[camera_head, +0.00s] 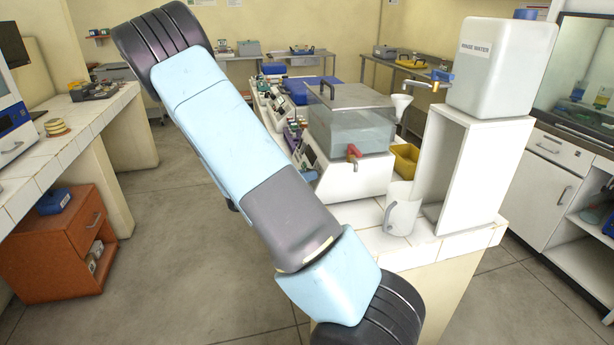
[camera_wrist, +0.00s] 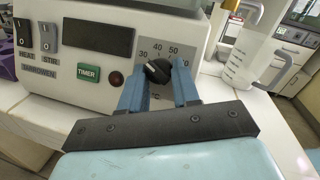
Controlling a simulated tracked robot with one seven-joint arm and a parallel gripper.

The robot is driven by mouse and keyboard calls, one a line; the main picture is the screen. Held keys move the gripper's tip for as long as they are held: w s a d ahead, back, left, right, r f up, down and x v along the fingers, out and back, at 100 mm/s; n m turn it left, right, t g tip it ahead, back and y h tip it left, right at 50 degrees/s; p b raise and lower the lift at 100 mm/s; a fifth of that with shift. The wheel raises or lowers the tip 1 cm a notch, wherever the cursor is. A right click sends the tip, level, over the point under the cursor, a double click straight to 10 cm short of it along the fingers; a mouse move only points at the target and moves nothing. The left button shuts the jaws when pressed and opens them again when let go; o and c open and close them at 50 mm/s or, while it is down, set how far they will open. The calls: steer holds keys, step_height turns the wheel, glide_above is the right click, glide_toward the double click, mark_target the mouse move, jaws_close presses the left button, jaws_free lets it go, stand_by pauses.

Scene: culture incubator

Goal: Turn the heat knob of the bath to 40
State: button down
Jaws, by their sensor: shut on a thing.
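The bath (camera_head: 350,140) stands on the tiled bench in the head view, a white base with a clear water tank and a red tap. Its front panel (camera_wrist: 110,60) fills the left of the wrist view. The black heat knob (camera_wrist: 158,70) sits on a dial marked 30, 40, 50 and a partly covered number. My gripper (camera_wrist: 160,82) is shut on the knob, with one blue finger on each side. A light mark on the knob is too small to read surely. In the head view my arm hides the gripper and the knob.
A clear measuring jug (camera_wrist: 255,62) stands right of the bath, also visible in the head view (camera_head: 401,212). A rinse water tank (camera_head: 500,65) sits on a white stand (camera_head: 462,170). The panel also has HEAT and STIR switches and a green TIMER button (camera_wrist: 88,73).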

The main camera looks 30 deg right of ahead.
steer(key=shift+a, duration=0.15)
steer(key=shift+w+a+f+m+g, duration=0.1)
steer(key=shift+m+g, duration=0.25)
steer(key=shift+m, duration=0.2)
steer(key=shift+a+m+g, duration=0.1)
steer(key=shift+m+g, duration=0.25)
steer(key=shift+m, duration=0.2)
steer(key=m+g, duration=0.2)
steer(key=m, duration=0.2)
steer(key=m+g, duration=0.2)
steer(key=m, duration=0.2)
steer(key=shift+w+d+y, duration=0.1)
steer(key=shift+w+y, duration=0.1)
steer(key=shift+y, duration=0.2)
steer(key=shift+m, duration=0.3)
steer(key=c, duration=0.8)
jaws_free()
steer(key=shift+c, duration=0.2)
